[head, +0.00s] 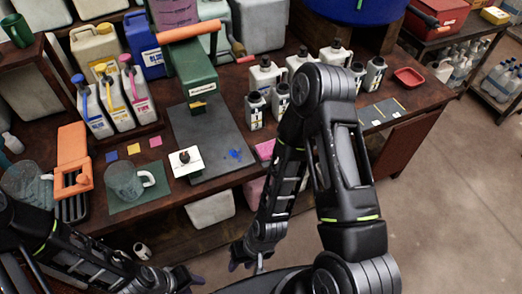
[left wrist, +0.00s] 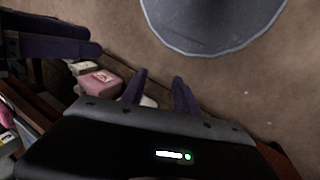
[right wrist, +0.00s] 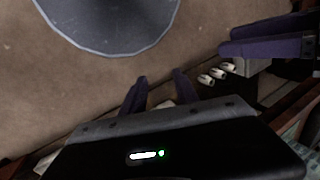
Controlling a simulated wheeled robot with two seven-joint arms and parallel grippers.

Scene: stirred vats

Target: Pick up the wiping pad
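A white square block with a dark knob on top (head: 186,161), which looks like the wiping pad, sits at the left front edge of the dark grey board (head: 215,126) on the bench. A blue spot (head: 235,154) lies on the board to its right. My left gripper (head: 190,279) is low in front of the bench, below and apart from the pad. Its fingers are apart and empty in the left wrist view (left wrist: 160,82). My right gripper (head: 247,264) is also low in front of the bench, with fingers apart and empty in the right wrist view (right wrist: 160,82).
A glass mug (head: 124,180) on a green mat stands left of the pad. A green press (head: 190,72) rises behind the board. Several white bottles (head: 265,78) stand to the right, partly behind my right arm. A pink item (head: 265,149) lies at the front edge. A bin (head: 210,208) sits below.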

